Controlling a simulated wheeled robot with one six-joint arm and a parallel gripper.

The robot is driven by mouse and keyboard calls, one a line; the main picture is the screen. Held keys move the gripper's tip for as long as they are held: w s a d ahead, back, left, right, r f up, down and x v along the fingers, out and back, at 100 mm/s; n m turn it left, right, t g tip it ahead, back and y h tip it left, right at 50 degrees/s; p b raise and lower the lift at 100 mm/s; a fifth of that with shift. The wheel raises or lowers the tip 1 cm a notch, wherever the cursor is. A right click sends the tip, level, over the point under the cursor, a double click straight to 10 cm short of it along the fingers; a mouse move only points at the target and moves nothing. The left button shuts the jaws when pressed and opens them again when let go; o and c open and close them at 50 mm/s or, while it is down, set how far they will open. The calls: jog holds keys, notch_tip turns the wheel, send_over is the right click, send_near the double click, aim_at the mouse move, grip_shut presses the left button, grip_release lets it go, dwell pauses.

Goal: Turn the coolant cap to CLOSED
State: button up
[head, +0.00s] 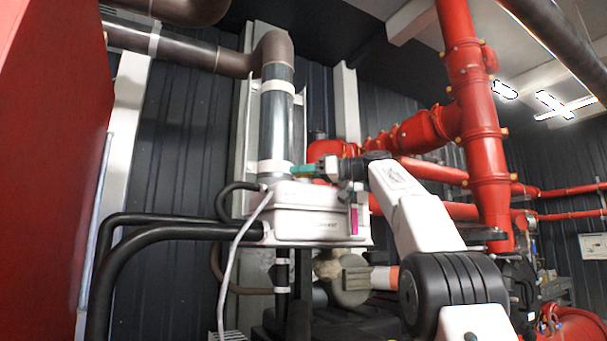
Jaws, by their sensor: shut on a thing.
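My gripper (312,168) reaches in from the right, level and pointing left, just above the top of the tank. A small teal piece (302,169) shows at the tips of the jaws and looks to be the coolant cap. My gripper is shut on it. The jaws hide part of it, and any OPEN or CLOSED marks are too small or hidden to read.
A grey vertical pipe (276,120) rises close behind the tank. Black hoses (165,232) and a pale cable (240,245) run at its left. Red pipes (484,150) stand behind my arm at the right. A red panel (50,130) fills the left edge.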

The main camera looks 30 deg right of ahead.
jog(key=shift+f, duration=0.1)
jog(key=o, duration=1)
jog(key=v, duration=0.7)
jog(key=shift+s+d, duration=0.25)
jog(key=shift+d, duration=0.05)
